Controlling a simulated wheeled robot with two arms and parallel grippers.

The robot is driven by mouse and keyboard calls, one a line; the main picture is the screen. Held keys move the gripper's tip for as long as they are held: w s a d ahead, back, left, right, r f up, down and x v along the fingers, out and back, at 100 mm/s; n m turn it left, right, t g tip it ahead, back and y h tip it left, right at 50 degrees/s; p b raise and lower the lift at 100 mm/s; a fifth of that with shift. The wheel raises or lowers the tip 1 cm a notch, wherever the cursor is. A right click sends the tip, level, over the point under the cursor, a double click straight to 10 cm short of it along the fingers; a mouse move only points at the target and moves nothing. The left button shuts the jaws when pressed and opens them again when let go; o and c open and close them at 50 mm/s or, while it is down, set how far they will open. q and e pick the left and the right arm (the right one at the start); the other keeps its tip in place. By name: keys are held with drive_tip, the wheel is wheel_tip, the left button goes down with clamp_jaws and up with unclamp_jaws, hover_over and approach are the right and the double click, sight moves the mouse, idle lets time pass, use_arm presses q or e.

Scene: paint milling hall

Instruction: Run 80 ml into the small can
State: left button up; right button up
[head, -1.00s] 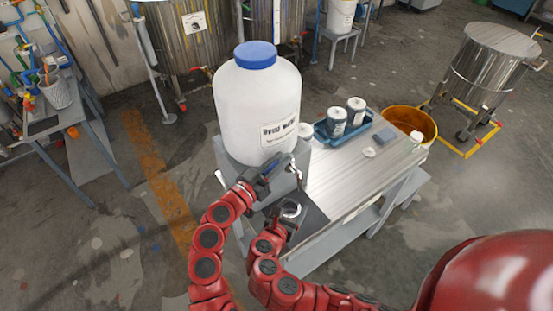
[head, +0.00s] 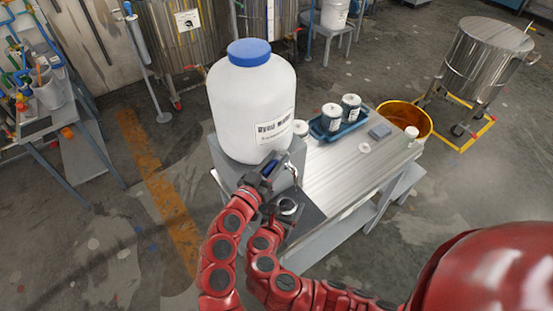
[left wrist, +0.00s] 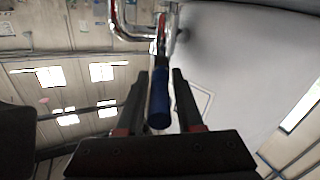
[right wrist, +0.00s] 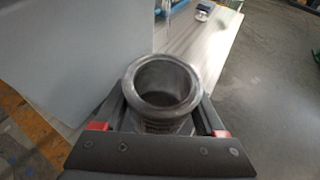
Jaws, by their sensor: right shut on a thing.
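A big white container (head: 252,105) with a blue lid stands at the table's left end. Its chrome tap (head: 295,174) has a blue lever, and the lever (left wrist: 159,108) shows in the left wrist view. My left gripper (head: 270,170) is open, its fingers on either side of the lever with gaps showing. My right gripper (head: 280,210) is shut on the small metal can (right wrist: 160,92), which it holds upright below the tap. The can's mouth (head: 288,205) is open and its inside is dark; I cannot tell any liquid level.
A yellow tub (head: 408,112) stands behind. Floor in front is clear.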

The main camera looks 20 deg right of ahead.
use_arm(q)
drive_tip(key=v, duration=1.1)
drive_tip(key=shift+s+a, duration=0.25)
drive_tip(key=shift+a, duration=0.05)
drive_tip(key=shift+c, duration=0.2)
